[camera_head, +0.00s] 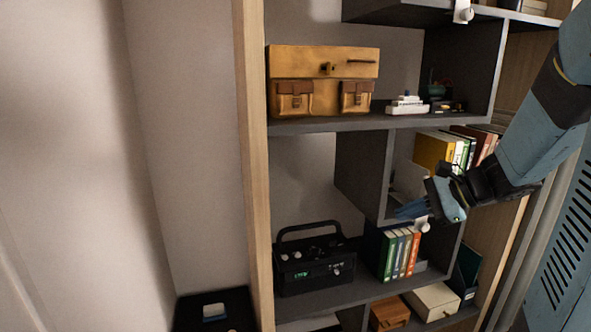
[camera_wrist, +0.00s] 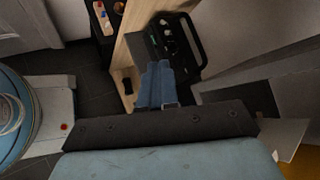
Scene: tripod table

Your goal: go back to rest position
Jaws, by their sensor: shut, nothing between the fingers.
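My gripper (camera_head: 410,210) is at the end of my blue arm, at the right of the head view, in front of the shelf unit. Its blue fingers point left and are shut with nothing between them. In the wrist view the gripper (camera_wrist: 157,88) shows shut fingers pointing up the picture, towards the black radio (camera_wrist: 180,45). In the head view the radio (camera_head: 314,260) stands on a lower shelf, left of and below the gripper. The fingers overlap a shelf divider in the picture; I cannot tell how close they are to it.
A yellow satchel (camera_head: 322,82) and a small white boat (camera_head: 408,104) stand on the shelf above. Books (camera_head: 400,252) stand below the gripper, more books (camera_head: 455,148) behind it. A wooden side panel (camera_head: 254,170) bounds the unit. Dark floor (camera_wrist: 92,92) shows at left in the wrist view.

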